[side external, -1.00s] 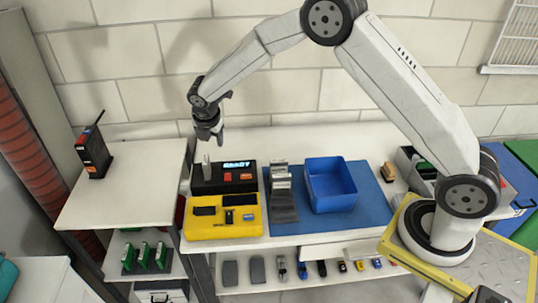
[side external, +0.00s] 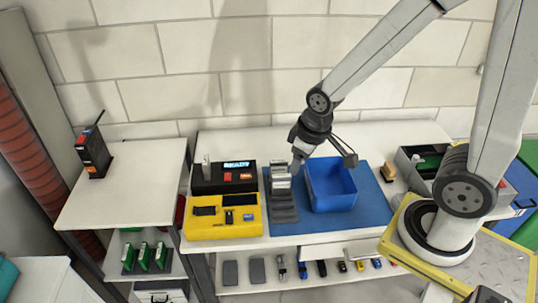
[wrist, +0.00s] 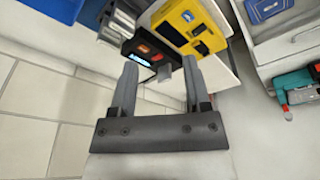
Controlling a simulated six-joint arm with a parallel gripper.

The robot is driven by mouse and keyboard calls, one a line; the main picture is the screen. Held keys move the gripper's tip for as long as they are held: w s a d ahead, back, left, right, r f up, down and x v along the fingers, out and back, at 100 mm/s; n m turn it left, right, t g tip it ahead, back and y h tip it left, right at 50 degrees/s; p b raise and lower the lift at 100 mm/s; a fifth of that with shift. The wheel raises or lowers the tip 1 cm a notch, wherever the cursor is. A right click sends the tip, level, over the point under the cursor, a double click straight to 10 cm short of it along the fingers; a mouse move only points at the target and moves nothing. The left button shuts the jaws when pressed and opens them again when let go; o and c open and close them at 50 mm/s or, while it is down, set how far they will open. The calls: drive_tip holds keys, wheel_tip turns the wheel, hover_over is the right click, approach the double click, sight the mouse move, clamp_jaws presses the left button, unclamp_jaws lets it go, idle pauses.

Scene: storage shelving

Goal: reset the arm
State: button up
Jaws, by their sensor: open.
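My gripper (side external: 324,160) hangs below my arm, above the back of the worktop. It is in front of the blue bin's back edge in the side view, between the grey stepped holder and the bin. Its two fingers are spread apart with nothing between them. In the wrist view the open fingers (wrist: 160,64) frame part of the black device with the lit display and a small grey piece on it. I cannot tell the exact height of the fingers above the bin.
A blue bin (side external: 335,203) and a grey stepped holder (side external: 283,205) stand on a blue mat (side external: 377,213). Left of them are a black device (side external: 208,183) with a lit display and a yellow unit (side external: 222,229). A grey tray (side external: 405,171) stands right. The wall is behind.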

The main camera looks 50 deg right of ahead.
drive_tip(key=shift+s+f+m, duration=0.15)
drive_tip(key=shift+s+m, duration=0.55)
drive_tip(key=shift+s, duration=0.3)
drive_tip(key=shift+c, duration=0.2)
idle(0.4)
